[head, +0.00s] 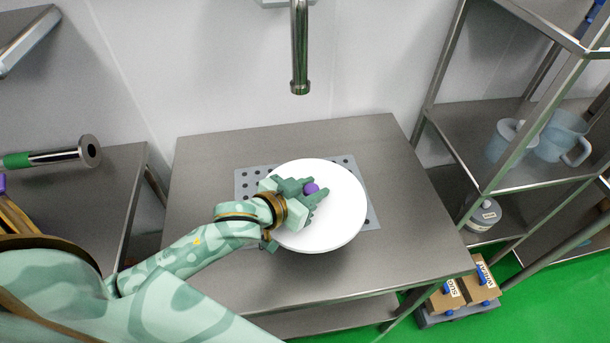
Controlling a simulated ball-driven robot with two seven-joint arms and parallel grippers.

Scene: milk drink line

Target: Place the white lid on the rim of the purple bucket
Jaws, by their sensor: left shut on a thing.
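The white lid (336,222) is a round disc with a purple knob (311,188). It is over the middle of the steel table, above a grey perforated plate (371,214). My left gripper (314,190) reaches in from the lower left and is shut on the knob. The purple bucket cannot be made out; whether it is under the lid is hidden, and I cannot tell how high the lid is. My right gripper is not in view.
The steel table (390,150) is otherwise clear. A metal pipe (299,60) hangs above its back. A rack at right holds grey-blue jugs (562,137). Labelled boxes (483,282) stand low at right. Another steel table (100,200) is at left.

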